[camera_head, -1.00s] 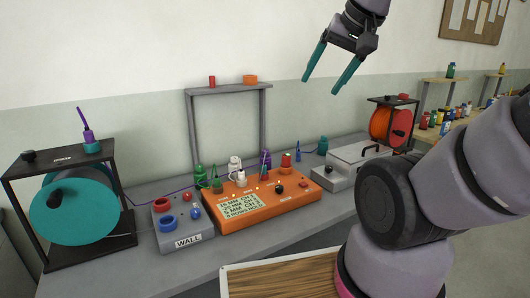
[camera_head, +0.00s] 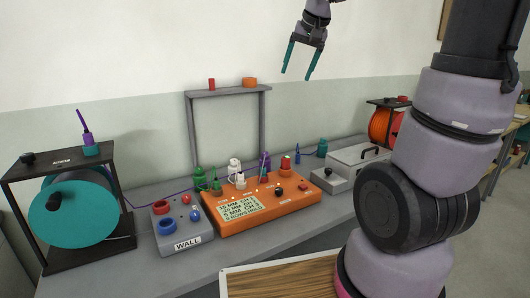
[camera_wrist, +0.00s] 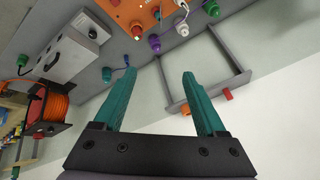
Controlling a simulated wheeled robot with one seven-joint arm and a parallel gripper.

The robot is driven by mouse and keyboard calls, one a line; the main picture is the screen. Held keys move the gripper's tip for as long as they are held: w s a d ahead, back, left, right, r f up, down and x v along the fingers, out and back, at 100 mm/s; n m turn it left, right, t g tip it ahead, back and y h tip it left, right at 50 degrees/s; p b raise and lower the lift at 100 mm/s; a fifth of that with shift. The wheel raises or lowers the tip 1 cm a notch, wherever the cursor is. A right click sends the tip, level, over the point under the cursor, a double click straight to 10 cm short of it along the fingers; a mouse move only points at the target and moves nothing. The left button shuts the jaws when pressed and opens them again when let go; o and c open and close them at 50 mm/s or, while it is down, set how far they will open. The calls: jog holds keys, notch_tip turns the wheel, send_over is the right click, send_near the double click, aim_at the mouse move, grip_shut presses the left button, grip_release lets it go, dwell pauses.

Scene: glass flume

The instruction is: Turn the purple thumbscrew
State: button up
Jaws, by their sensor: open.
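A purple fitting (camera_head: 265,160) stands at the back of the orange console (camera_head: 250,217), partly hidden by a green pointed piece; in the wrist view it is a purple round piece (camera_wrist: 155,44). A second purple piece (camera_head: 87,138) stands slanted on a teal base on top of the left reel frame. I cannot tell for sure which one is the thumbscrew. My gripper (camera_head: 297,73) is open and empty, high above the bench against the wall, with teal fingers pointing down. In the wrist view, the gripper (camera_wrist: 158,74) touches nothing.
A grey gantry frame (camera_head: 229,91) rises behind the console with a red and an orange piece on top. The grey WALL box (camera_head: 181,240), a teal reel (camera_head: 72,211) and a grey lidded box (camera_head: 352,162) stand beside it. The air around my gripper is clear.

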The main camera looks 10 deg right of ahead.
jog(key=w+f, duration=0.6)
jog(key=w, duration=0.7)
jog(key=n+g+h, duration=0.2)
send_over(265, 153)
jog(key=s, duration=0.4)
notch_tip(265, 153, down, 24)
jog(key=x, duration=1)
jog(key=shift+w+a+f, duration=0.2)
jog(key=shift+w+a, duration=0.05)
